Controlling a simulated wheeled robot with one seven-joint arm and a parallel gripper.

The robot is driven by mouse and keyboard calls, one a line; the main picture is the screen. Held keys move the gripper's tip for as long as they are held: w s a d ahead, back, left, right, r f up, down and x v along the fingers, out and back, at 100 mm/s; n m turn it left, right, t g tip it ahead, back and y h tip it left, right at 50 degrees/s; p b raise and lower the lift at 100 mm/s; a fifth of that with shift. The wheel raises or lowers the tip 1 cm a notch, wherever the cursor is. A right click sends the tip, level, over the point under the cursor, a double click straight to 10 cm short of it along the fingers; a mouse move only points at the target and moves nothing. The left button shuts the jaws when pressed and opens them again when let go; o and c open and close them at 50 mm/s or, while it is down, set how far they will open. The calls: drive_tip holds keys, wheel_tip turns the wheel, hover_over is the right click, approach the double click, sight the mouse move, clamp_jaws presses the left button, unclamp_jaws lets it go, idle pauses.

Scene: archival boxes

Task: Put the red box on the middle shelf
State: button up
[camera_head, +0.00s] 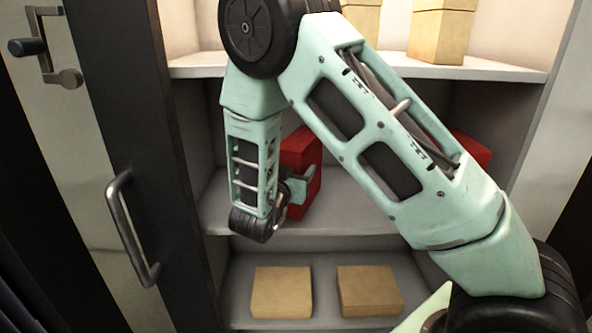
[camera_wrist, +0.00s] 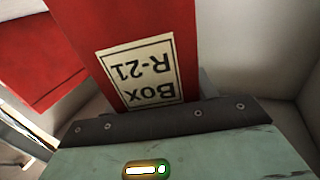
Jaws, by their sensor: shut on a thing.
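A red box (camera_head: 304,150) stands upright in the middle bay of the cabinet, over the left part of the middle shelf (camera_head: 345,213). I cannot tell whether its base touches the shelf. My gripper (camera_head: 293,190) is shut on this box from the front, and the lower arm hides part of it. In the wrist view the box (camera_wrist: 120,28) fills the upper middle, with a pale label reading "Box R-21" upside down. A second red box (camera_head: 472,150) is further right in the same bay, mostly hidden behind my arm. A red box also shows at the wrist view's left (camera_wrist: 38,55).
Two tan boxes (camera_head: 281,292) (camera_head: 369,290) sit on the lower shelf. More tan boxes (camera_head: 441,32) stand on the upper shelf (camera_head: 470,70). A dark door with a metal handle (camera_head: 128,225) is at left. The cabinet's left wall is close to the held box.

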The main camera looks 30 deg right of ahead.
drive_tip(key=shift+f, duration=0.15)
drive_tip(key=shift+f, duration=0.15)
drive_tip(key=o, duration=1.3)
drive_tip(key=shift+r, duration=0.2)
drive_tip(key=shift+s+a, duration=0.1)
drive_tip(key=shift+a, duration=0.1)
drive_tip(key=b+v, duration=0.3)
drive_tip(key=v, duration=0.8)
drive_tip(key=shift+s+a, duration=0.25)
